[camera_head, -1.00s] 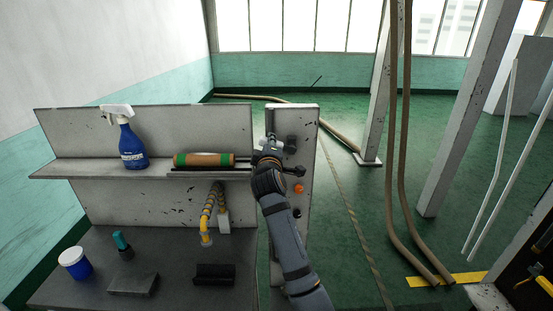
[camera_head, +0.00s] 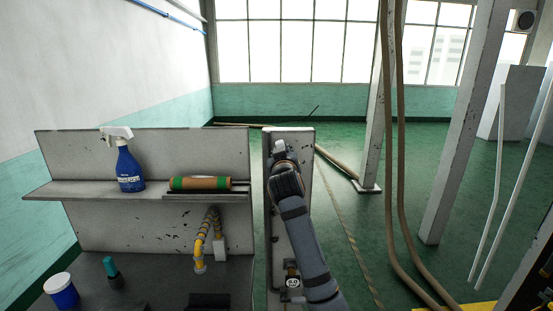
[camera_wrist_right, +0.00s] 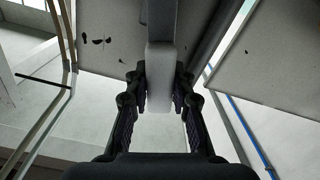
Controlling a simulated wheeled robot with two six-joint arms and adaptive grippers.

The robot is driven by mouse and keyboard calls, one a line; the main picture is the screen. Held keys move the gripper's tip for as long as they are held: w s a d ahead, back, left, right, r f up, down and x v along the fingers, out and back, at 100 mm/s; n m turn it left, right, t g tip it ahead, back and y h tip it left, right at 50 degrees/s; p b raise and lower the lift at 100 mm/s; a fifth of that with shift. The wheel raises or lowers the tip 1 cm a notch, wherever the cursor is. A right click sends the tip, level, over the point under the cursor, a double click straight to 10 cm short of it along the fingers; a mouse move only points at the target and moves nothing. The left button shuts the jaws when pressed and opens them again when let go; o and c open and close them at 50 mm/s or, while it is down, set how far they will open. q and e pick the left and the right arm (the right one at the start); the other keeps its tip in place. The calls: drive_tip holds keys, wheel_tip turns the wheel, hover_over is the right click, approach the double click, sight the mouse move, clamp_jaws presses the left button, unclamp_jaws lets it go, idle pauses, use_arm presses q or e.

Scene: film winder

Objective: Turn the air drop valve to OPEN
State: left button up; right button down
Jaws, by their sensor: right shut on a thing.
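The upright grey panel (camera_head: 308,190) stands right of the bench. My right gripper (camera_head: 281,147) is near its top, seen from behind, and with my arm hides much of the panel's face. In the right wrist view my right gripper (camera_wrist_right: 160,103) is shut on a pale, blunt-ended bar (camera_wrist_right: 160,72) that lies between its fingers. The bar looks like the valve's handle. The valve body and any OPEN marking cannot be made out. My left gripper is not in view.
A gauge-like fitting (camera_head: 292,281) sits low on the panel. Left of it, a shelf (camera_head: 85,192) holds a blue spray bottle (camera_head: 128,168) and a green-and-brown roll (camera_head: 199,183). A yellow-grey hose (camera_head: 201,241) hangs below. Open green floor lies to the right.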

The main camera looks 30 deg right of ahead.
drive_tip(key=shift+s+d+r+m+b, duration=0.1)
drive_tip(key=shift+s+d+m+b, duration=0.15)
drive_tip(key=shift+d+m+b, duration=0.45)
drive_tip(key=shift+s+d+m+b, duration=0.15)
drive_tip(key=shift+s+d+m, duration=0.15)
drive_tip(key=shift+m, duration=0.8)
drive_tip(key=c, duration=1.1)
unclamp_jaws()
drive_tip(key=shift+s+a, duration=0.1)
drive_tip(key=shift+s, duration=0.1)
drive_tip(key=v, duration=1.1)
drive_tip(key=shift+s, duration=0.25)
